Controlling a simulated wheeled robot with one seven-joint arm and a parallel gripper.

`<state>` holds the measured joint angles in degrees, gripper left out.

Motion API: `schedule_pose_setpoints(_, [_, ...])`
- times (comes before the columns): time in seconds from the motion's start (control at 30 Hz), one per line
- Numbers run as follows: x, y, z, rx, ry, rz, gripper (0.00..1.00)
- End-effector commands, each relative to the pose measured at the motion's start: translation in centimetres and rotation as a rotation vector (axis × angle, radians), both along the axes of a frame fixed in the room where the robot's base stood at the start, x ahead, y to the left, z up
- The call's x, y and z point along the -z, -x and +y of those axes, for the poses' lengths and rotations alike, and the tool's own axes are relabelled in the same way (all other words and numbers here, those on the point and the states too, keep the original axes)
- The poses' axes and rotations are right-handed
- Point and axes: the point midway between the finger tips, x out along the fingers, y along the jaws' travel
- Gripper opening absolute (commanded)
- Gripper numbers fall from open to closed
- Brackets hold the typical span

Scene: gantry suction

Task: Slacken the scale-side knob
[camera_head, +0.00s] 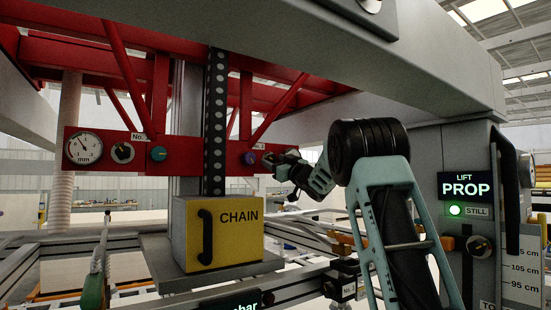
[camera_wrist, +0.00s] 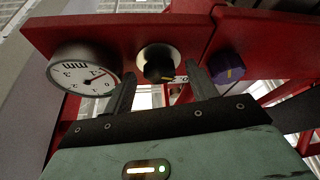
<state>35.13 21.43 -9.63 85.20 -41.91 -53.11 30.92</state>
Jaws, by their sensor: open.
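In the wrist view, a black knob (camera_wrist: 158,70) with a yellow mark sits on a pale round plate on a red panel (camera_wrist: 110,28). A round white mm dial (camera_wrist: 82,76) is to its left, and a purple knob (camera_wrist: 226,68) is to its right. My gripper (camera_wrist: 161,72) is open, its two fingers pointing at the panel on either side of the black knob in the picture. I cannot tell whether they reach around it. In the head view, my gripper (camera_head: 270,161) is just right of the purple knob (camera_head: 249,158); the black knob there is hidden behind my arm.
A second panel at left holds a dial (camera_head: 83,148), a black knob (camera_head: 122,152) and a teal knob (camera_head: 158,153). At right, a grey PROP column has a knob (camera_head: 480,247) and a cm scale (camera_head: 524,268).

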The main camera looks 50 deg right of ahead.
Motion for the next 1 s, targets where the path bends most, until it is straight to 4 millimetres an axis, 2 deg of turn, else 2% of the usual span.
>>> schedule_pose_setpoints(0.3, [-0.08,-0.26,-0.03,0.000,0.000,0.000,0.57])
schedule_pose_setpoints(0.47, [-0.08,-0.23,-0.03,0.000,0.000,0.000,0.13])
schedule_pose_setpoints(0.77, [-0.02,-0.21,-0.08,0.001,0.024,0.005,0.13])
schedule_pose_setpoints(1.0, [0.00,-0.19,-0.14,-0.001,0.139,0.033,0.13])
